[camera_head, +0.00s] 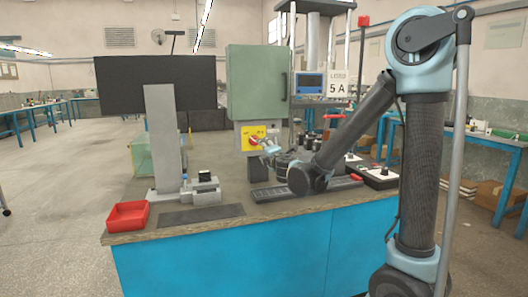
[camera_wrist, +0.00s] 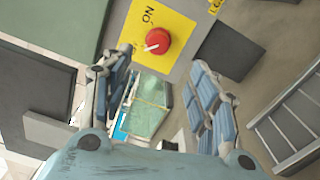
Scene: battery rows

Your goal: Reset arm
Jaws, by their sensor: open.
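My gripper (camera_head: 270,147) is in front of the machine at the centre of the head view, just right of a red rotary switch (camera_head: 254,141). My arm reaches down from the right and bends up to it. In the wrist view my gripper (camera_wrist: 160,75) is open, with its two padded fingers spread apart and nothing between them. The red switch (camera_wrist: 157,41), with a white pointer, sits on a yellow plate (camera_wrist: 180,22) marked "ON", beyond the fingertips. I see no contact between fingers and switch.
A green cabinet (camera_head: 256,85) stands above the switch. A grey vise-like fixture (camera_head: 202,190) and a red tray (camera_head: 127,217) are on the bench (camera_head: 172,230) to the left. A dark slotted rail (camera_head: 272,193) lies below my gripper. The bench's front edge is near my arm.

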